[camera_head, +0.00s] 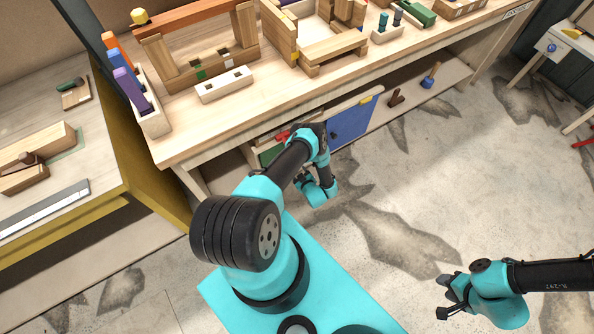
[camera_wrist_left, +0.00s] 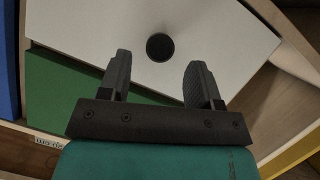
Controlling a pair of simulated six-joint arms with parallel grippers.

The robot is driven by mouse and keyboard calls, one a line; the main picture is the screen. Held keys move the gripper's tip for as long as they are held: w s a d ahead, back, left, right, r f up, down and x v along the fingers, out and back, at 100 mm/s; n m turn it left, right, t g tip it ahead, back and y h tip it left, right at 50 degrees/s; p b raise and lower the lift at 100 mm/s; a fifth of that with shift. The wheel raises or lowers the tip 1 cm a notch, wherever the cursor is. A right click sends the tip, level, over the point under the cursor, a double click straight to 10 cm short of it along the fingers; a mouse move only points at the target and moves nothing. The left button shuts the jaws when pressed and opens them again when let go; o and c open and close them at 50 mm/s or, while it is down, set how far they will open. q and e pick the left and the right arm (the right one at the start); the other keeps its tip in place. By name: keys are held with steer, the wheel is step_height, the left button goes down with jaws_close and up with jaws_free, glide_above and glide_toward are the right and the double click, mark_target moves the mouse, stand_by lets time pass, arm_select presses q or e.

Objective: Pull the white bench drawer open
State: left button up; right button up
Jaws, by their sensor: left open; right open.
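The white drawer front (camera_wrist_left: 235,35) fills the upper part of the left wrist view. Its round black knob (camera_wrist_left: 160,47) lies between the two fingers of my left gripper (camera_wrist_left: 159,62), which is open. The fingers point at the drawer front; I cannot tell whether they touch the knob. In the head view my left gripper (camera_head: 302,180) is low in front of the bench, and my arm hides most of the drawer area. My right gripper (camera_head: 445,296) is open and empty over the floor at the lower right.
A green front (camera_wrist_left: 65,88) adjoins the white one. A blue door (camera_head: 351,122) is under the bench (camera_head: 205,128), whose top holds wooden frames and blocks. Bare floor (camera_head: 400,240) lies between my arms.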

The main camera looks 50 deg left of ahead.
arm_select(q)
steer(key=x, duration=0.3)
steer(key=shift+a, duration=0.15)
jaws_close()
stand_by(0.5)
